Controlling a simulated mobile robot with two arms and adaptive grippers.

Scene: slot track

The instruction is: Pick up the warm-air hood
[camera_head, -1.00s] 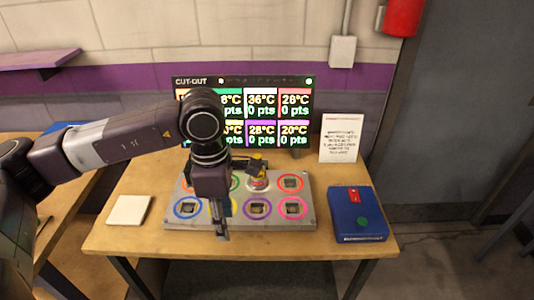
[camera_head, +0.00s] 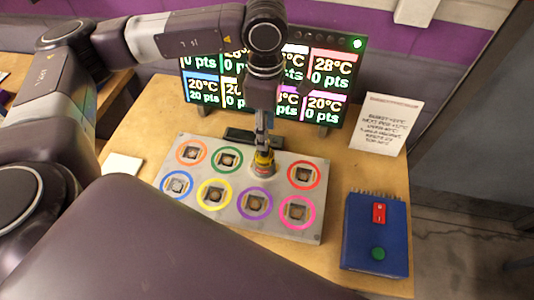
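The warm-air hood (camera_head: 263,164) is a small silver and yellow piece with a dark top. It stands on the grey slot board (camera_head: 310,233) in the back row, between the green ring (camera_head: 228,159) and the red ring (camera_head: 304,174), and covers the spot there. My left gripper (camera_head: 264,141) points straight down over it, with its fingertips at the hood's top. The fingers are seen nearly edge-on, so I cannot tell whether they are closed on it. My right gripper is not in view.
A screen (camera_head: 333,84) with temperatures and points stands behind the board. A blue box (camera_head: 375,238) with a green button is at the right. A white square (camera_head: 122,167) lies at the left. A printed sheet (camera_head: 392,124) stands at the back right.

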